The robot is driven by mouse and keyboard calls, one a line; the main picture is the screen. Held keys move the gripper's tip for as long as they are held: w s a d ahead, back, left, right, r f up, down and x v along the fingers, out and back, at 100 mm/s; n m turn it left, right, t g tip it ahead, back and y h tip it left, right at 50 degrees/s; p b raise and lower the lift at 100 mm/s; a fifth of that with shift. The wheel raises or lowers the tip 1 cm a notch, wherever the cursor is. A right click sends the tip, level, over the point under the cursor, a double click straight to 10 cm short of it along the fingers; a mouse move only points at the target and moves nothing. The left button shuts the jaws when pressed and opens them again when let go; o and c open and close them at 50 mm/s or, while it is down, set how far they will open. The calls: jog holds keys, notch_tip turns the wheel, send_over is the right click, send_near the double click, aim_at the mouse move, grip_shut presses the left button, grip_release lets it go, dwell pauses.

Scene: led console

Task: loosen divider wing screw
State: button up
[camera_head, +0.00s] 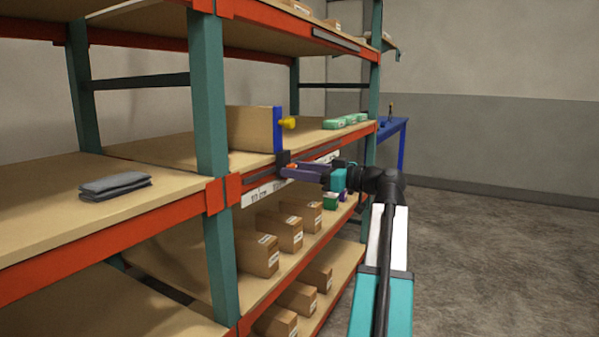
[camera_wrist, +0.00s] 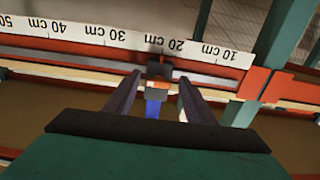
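The divider is a wooden panel (camera_head: 250,128) with a blue front edge (camera_head: 279,130), standing upright on the middle shelf. A yellow knob (camera_head: 289,123) sticks out from its right side. A dark clamp block (camera_head: 283,158) is at its foot, on the shelf's front beam; a dark block also shows in the wrist view (camera_wrist: 160,69). A small orange piece, seemingly the wing screw (camera_wrist: 159,85), is beside that block. My gripper (camera_wrist: 160,76) is open, its fingers on either side of the orange piece with visible gaps. In the head view my gripper (camera_head: 286,171) is at the beam below the divider.
A ruler strip (camera_wrist: 120,37) runs along the beam. A teal rack post (camera_head: 210,95) stands left of the divider. Folded grey cloth (camera_head: 115,185) lies on the left shelf, green packs (camera_head: 345,121) on the right. Cardboard boxes (camera_head: 257,253) fill the shelf below.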

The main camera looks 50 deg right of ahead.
jog(key=shift+s+d, duration=0.15)
jog(key=shift+s, duration=0.1)
jog(key=p+v, duration=0.3)
jog(key=v, duration=1)
jog(key=shift+s, duration=0.2)
jog(key=shift+s, duration=0.15)
dwell(0.4)
